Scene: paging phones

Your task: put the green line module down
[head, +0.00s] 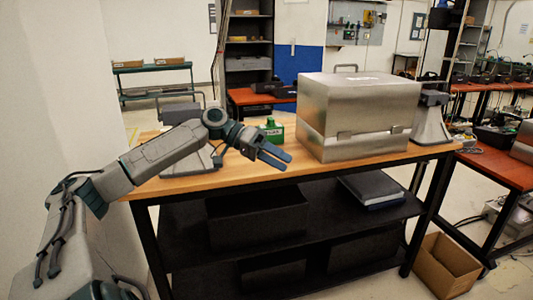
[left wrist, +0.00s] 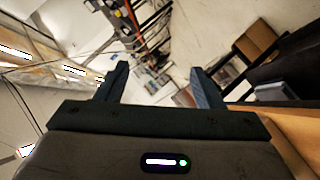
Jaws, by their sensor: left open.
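The green line module (head: 273,130) stands on the wooden table top (head: 230,175), left of a large metal case. My left gripper (head: 284,159) is in front of the module and a little to its right, near the table's front edge. Its two blue fingers are apart with nothing between them. In the left wrist view the fingers (left wrist: 158,85) are spread and empty, and the module is not seen there. The lower part of the module is partly hidden by my gripper. My right gripper is not in view.
A large silver metal case (head: 358,115) fills the table's middle right. A grey device (head: 431,120) stands at the right end, and another grey device (head: 190,150) is behind my left arm. A black binder (head: 371,188) lies on the shelf below. A cardboard box (head: 446,265) is on the floor.

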